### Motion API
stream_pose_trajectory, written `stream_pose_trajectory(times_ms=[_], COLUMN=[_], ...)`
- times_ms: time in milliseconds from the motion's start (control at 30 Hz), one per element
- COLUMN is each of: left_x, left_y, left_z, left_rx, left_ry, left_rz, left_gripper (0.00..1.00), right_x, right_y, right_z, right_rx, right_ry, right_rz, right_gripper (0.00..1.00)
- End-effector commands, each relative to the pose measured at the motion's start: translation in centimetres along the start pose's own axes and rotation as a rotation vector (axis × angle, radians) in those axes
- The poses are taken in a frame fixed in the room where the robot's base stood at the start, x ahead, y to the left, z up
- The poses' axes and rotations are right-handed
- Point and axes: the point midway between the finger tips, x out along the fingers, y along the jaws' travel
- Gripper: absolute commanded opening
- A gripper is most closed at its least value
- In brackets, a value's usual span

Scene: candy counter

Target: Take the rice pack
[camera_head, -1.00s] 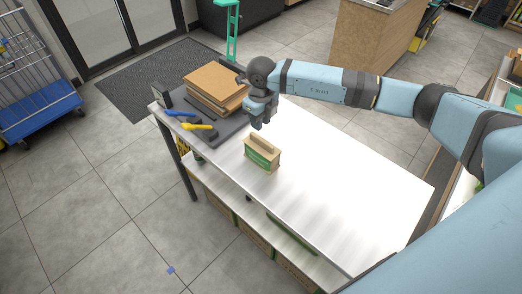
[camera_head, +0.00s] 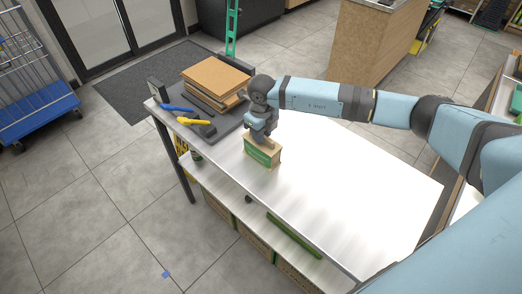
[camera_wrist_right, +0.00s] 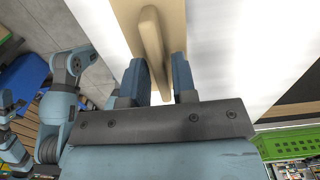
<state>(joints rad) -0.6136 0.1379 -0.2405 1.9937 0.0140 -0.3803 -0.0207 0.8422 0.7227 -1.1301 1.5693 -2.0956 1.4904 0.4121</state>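The rice pack (camera_head: 262,153), a tan and green box-like pack with a raised ridge on top, stands upright on the white table (camera_head: 340,190). My right gripper (camera_head: 262,137) is directly above it, fingers pointing down. In the right wrist view, the fingers of the right gripper (camera_wrist_right: 159,80) are open on either side of the pack's tan ridge (camera_wrist_right: 153,42), with small gaps beside it. The rest of the pack (camera_wrist_right: 120,20) shows beyond the fingers. My left gripper cannot be made out in either view.
A dark mat (camera_head: 212,130) at the table's left end holds stacked brown boards (camera_head: 215,77), a blue-handled tool (camera_head: 175,108) and a yellow-handled tool (camera_head: 195,122). The table right of the pack is clear.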

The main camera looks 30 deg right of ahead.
Motion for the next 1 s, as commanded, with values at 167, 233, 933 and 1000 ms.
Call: stream_pose_trajectory(times_ms=[167, 233, 933, 1000], left_x=[-0.1, -0.1, -0.7, -0.8], left_y=[-0.2, -0.3, -0.4, -0.4], left_z=[-0.1, -0.2, -1.0, -1.1], left_rx=[0.002, 0.002, 0.003, 0.003], left_ry=[0.003, 0.004, 0.0, 0.0], left_rz=[-0.003, -0.005, -0.007, -0.007], left_gripper=[0.55, 0.55, 0.55, 0.55], right_x=[0.0, 0.0, -2.3, -2.7], right_y=[0.0, 0.0, 0.0, 0.0], right_z=[0.0, 0.0, 0.1, 0.1], right_rx=[0.0, 0.0, -0.001, -0.001], right_ry=[0.0, 0.0, -0.003, -0.003], right_rz=[0.0, 0.0, 0.001, 0.001], right_gripper=[0.26, 0.21, 0.0, 0.0])
